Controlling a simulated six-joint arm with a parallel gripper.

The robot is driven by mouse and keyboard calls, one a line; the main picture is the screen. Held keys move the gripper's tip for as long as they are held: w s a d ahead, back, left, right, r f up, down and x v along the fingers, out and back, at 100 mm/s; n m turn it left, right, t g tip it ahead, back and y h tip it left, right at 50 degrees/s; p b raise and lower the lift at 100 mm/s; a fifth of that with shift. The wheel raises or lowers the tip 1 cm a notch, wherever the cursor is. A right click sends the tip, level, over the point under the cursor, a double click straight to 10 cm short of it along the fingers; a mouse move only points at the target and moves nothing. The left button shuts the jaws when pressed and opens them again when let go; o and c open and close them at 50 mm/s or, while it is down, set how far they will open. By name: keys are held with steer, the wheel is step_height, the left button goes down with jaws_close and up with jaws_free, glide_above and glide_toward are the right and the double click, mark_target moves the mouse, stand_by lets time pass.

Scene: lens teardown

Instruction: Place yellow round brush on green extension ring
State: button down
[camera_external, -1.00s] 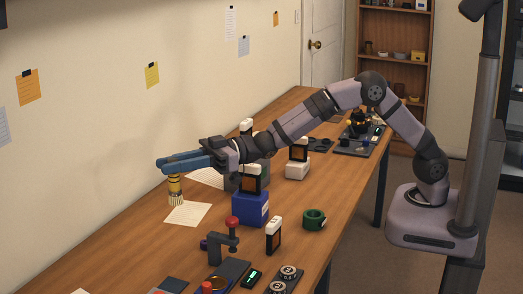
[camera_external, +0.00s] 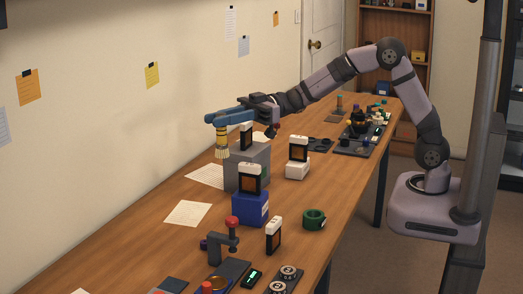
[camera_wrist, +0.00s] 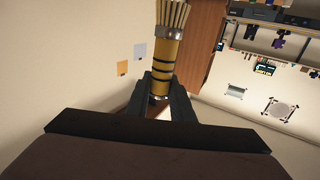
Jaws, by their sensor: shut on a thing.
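The yellow round brush (camera_external: 221,142) has dark bands and pale bristles that point down in the external view. My gripper (camera_external: 221,121) is shut on its upper end and holds it in the air, by the grey box in the picture. In the wrist view the brush (camera_wrist: 164,60) stands between my two dark fingers (camera_wrist: 160,90), bristles toward the top of the picture. The green extension ring (camera_external: 314,220) lies on the table near its right edge, apart from my gripper, to the lower right of it.
A grey box (camera_external: 240,178), a blue box (camera_external: 250,209) and a white box (camera_external: 297,171) carry dark-faced devices. Another device (camera_external: 273,236) stands left of the ring. A red-knobbed clamp (camera_external: 230,240) is at the front. Paper (camera_external: 187,213) lies on bare wood at left.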

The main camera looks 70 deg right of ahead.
steer(key=s+d+r+n+g+y+p, duration=0.1)
steer(key=s+d+n+g+p, duration=0.1)
steer(key=s+d, duration=0.7)
steer(key=s+d+r+n+g+y+p, duration=0.1)
steer(key=s+d+g+p, duration=0.25)
steer(key=s, duration=0.95)
step_height(320, 180, down, 21)
steer(key=shift+w+d+t+b, duration=0.15)
steer(key=shift+d+t+b, duration=0.2)
steer(key=shift+b, duration=0.05)
steer(key=shift+f, duration=0.25)
steer(key=c, duration=1.5)
jaws_free()
steer(key=shift+c, duration=0.2)
